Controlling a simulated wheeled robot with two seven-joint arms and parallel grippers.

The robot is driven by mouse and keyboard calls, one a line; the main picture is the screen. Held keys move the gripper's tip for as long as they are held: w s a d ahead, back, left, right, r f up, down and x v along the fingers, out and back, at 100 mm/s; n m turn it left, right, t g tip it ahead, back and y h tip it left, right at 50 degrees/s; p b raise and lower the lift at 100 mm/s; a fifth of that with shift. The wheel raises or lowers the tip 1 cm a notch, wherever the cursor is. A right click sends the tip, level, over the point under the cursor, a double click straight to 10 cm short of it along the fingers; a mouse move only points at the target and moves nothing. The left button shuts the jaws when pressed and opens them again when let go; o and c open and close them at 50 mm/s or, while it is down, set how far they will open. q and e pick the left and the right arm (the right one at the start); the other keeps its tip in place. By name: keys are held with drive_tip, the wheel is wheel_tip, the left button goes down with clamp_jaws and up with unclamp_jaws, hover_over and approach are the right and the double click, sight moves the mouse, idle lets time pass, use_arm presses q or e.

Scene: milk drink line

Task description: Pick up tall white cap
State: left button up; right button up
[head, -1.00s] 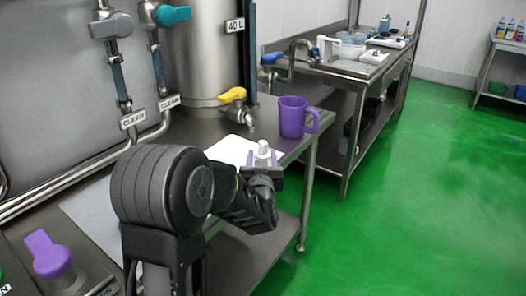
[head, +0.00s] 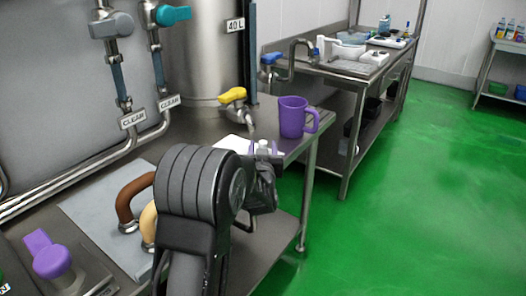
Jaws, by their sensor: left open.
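The tall white cap (head: 264,146) shows as a small white top, with its lower part hidden by my left gripper. My right gripper is not in view.
A purple mug (head: 294,118) stands close to the right of the gripper. A yellow-handled tap (head: 233,96) sticks out from the steel tank (head: 190,50) just behind. A brown handle (head: 126,200) and a cream handle (head: 148,222) are on the grey mat (head: 92,212).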

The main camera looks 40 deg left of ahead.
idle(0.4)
use_arm(q)
clamp_jaws()
idle(0.4)
